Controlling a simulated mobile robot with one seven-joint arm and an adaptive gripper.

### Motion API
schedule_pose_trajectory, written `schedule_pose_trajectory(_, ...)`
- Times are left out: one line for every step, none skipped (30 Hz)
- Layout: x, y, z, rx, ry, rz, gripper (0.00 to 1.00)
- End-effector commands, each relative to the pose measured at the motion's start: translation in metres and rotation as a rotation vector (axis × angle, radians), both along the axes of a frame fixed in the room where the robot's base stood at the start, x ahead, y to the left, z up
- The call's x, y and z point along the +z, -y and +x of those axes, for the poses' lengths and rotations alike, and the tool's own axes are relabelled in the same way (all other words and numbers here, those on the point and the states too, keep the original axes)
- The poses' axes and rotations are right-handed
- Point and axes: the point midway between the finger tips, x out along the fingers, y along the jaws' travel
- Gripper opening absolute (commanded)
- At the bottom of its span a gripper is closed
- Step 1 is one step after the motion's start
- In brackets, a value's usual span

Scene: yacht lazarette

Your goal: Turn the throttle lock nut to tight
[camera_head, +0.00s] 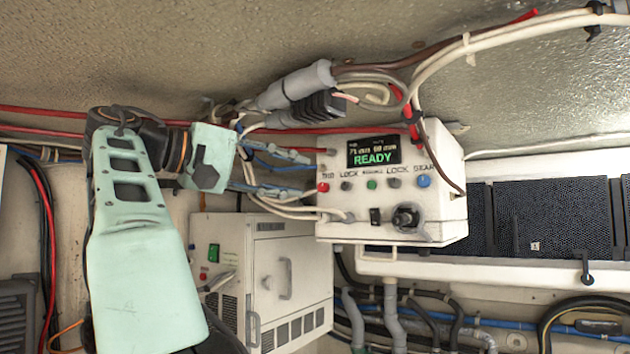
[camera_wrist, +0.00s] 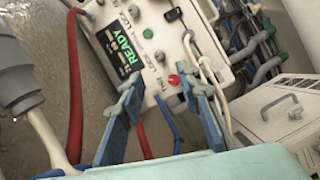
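The white control box (camera_head: 440,215) hangs under the ceiling, its display lit with a green "READY". The red throttle knob (camera_head: 323,187) is at the left end of its row. The small grey throttle lock nut (camera_head: 346,186) is just right of it, under a "LOCK" label; its turned position is too small to read. In the wrist view the lock nut (camera_wrist: 160,56) and red knob (camera_wrist: 173,79) lie ahead of the fingertips. My gripper (camera_head: 308,173) is at the box's left side, fingers spread and empty. Both fingers show in the wrist view (camera_wrist: 168,90).
A green knob (camera_head: 372,184), a second lock nut (camera_head: 394,183) and a blue gear knob (camera_head: 424,181) continue the row. A black switch (camera_head: 376,216) and a dark rotary knob (camera_head: 406,218) sit below. Cables (camera_head: 290,208) run close to my fingers. A white cabinet (camera_head: 290,280) stands below.

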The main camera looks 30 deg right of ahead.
Motion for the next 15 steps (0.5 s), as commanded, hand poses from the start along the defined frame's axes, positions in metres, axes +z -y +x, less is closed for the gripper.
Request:
schedule_pose_trajectory(0.001,-0.006,0.001,0.001,0.000,-0.001,0.31)
schedule_pose_trajectory(0.001,-0.009,0.001,0.001,0.000,-0.001,0.31)
schedule_pose_trajectory(0.001,-0.011,0.000,0.000,-0.001,-0.002,0.31)
schedule_pose_trajectory(0.002,-0.013,0.000,0.000,0.000,-0.001,0.31)
schedule_pose_trajectory(0.002,-0.014,0.000,-0.001,0.001,-0.001,0.31)
schedule_pose_trajectory(0.002,-0.016,-0.001,-0.001,0.001,-0.001,0.31)
schedule_pose_trajectory(0.002,-0.017,-0.001,-0.001,0.001,-0.001,0.31)
schedule_pose_trajectory(0.002,-0.017,-0.001,-0.002,0.000,0.000,0.31)
schedule_pose_trajectory(0.002,-0.017,-0.001,-0.002,0.000,0.000,0.31)
schedule_pose_trajectory(0.002,-0.018,-0.001,-0.002,0.000,0.000,0.31)
schedule_pose_trajectory(0.002,-0.018,-0.001,-0.002,0.000,0.000,0.31)
schedule_pose_trajectory(0.002,-0.017,-0.001,-0.002,0.000,0.000,0.31)
schedule_pose_trajectory(0.002,-0.017,-0.001,-0.002,0.000,0.000,0.31)
schedule_pose_trajectory(0.002,-0.017,-0.001,-0.002,0.000,0.000,0.31)
schedule_pose_trajectory(0.002,-0.017,-0.001,-0.002,0.000,0.000,0.31)
